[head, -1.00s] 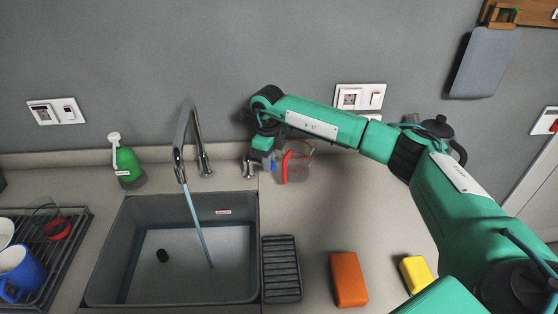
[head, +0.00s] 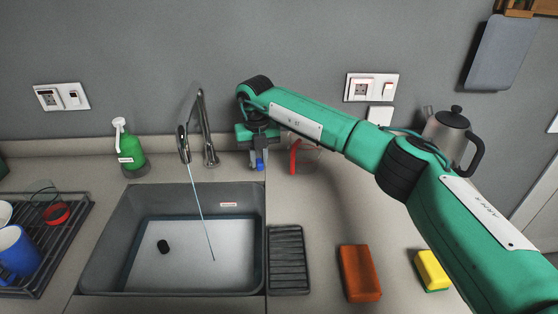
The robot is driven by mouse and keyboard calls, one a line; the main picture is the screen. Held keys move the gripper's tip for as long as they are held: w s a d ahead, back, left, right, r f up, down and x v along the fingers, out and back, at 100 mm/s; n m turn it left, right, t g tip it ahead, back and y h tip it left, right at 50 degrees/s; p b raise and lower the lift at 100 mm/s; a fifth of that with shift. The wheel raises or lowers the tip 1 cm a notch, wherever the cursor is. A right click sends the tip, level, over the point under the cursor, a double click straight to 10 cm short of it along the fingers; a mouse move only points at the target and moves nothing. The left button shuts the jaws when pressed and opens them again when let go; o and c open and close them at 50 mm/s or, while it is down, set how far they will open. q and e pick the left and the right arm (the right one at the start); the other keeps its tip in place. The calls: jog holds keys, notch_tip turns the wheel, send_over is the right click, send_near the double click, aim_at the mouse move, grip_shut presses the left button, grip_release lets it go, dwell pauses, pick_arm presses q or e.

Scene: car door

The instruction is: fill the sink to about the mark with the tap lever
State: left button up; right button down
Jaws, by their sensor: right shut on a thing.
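The grey sink (head: 110,255) holds shallow, pale water (head: 195,262), with a dark round thing (head: 163,246) at its left. A small red and white label (head: 229,204) is on its back wall, above the water surface. The curved metal tap (head: 205,125) stands behind the sink, and a thin stream (head: 201,210) falls from its spout. My right gripper (head: 257,163) points down at the back right of the sink, shut on what appears to be the tap lever. The fingers mostly hide the lever; a blue part shows there. My left gripper is out of view.
A red-handled glass jug (head: 309,157) stands close right of my gripper. A green bottle (head: 130,152) is left of the tap, and a dish rack (head: 62,260) at far left. A ribbed tray (head: 288,262), orange block (head: 358,274), yellow sponge (head: 432,268) and kettle (head: 448,135) are to the right.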

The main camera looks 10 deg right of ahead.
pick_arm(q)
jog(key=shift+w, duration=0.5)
pick_arm(e)
jog(key=shift+a+m, duration=0.8)
jog(key=shift+m, duration=0.3)
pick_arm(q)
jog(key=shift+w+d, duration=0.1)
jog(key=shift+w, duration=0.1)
pick_arm(e)
jog(key=c, duration=1.3)
grip_release()
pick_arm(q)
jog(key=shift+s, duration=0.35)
pick_arm(e)
jog(key=shift+r+b, duration=0.2)
jog(key=shift+b, duration=0.1)
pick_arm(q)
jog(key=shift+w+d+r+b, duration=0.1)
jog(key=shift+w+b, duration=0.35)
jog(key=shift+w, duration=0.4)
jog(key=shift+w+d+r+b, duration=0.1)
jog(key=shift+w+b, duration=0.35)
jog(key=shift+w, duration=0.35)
pick_arm(e)
jog(key=shift+r, duration=6.75)
